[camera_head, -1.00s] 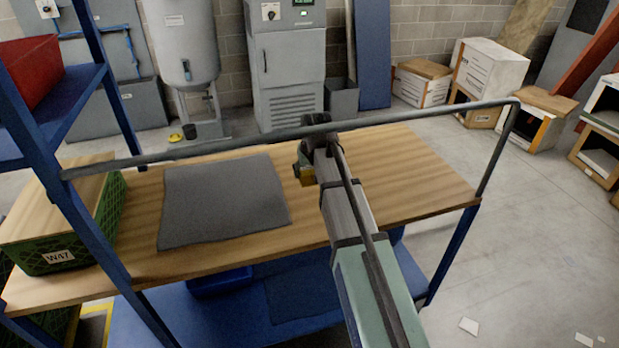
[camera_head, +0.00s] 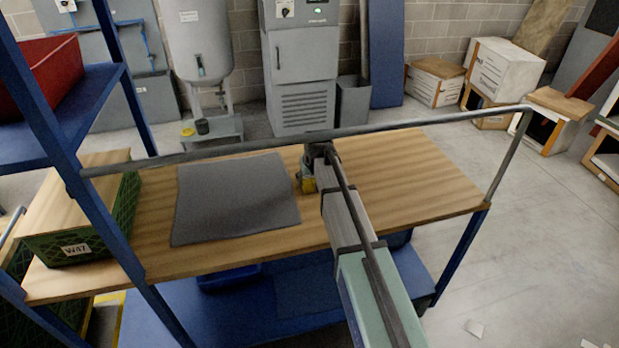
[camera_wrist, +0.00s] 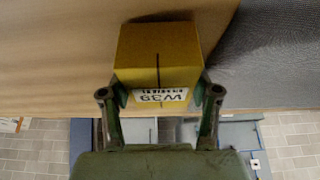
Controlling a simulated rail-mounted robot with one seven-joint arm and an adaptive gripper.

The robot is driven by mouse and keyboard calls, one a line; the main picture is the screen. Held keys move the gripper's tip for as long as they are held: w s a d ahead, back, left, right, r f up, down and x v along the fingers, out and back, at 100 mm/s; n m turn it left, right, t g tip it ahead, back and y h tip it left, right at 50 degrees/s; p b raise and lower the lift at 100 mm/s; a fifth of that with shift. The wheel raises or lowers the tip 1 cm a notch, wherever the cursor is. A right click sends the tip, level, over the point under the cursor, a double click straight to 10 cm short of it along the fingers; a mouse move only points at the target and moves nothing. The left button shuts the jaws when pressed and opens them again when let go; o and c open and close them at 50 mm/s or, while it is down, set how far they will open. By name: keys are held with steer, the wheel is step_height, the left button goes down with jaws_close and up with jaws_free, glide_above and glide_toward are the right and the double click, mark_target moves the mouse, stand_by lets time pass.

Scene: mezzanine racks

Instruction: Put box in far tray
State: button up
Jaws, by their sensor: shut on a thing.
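In the head view the box (camera_head: 307,183) shows as a small yellow piece at the end of my arm, just right of the grey mat, over the wooden tabletop (camera_head: 400,180). My arm hides part of it. I cannot tell whether it touches the wood. Blue trays sit under the tabletop, one (camera_head: 228,279) at the left and one (camera_head: 397,239) partly hidden at the right. I cannot tell which is the far tray.
The grey mat (camera_head: 235,198) lies flat on the tabletop. A green W47 crate (camera_head: 110,225) stands at its left end. A metal rail (camera_head: 240,149) crosses above the tabletop, near my arm. A red bin (camera_head: 45,80) sits on the upper left shelf. The right half of the tabletop is clear.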

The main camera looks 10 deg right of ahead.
mark_target(312, 181)
steer(key=shift+f, duration=0.3)
steer(key=o, duration=1.2)
steer(key=shift+r, duration=0.1)
steer(key=shift+r, duration=0.2)
steer(key=shift+o, duration=0.6)
steer(key=b+v, duration=0.2)
steer(key=v, duration=0.4)
steer(key=shift+s+r, duration=0.2)
steer(key=shift+r, duration=0.1)
steer(key=shift+o, duration=0.6)
steer(key=shift+s+r, duration=0.1)
steer(key=shift+r, duration=0.2)
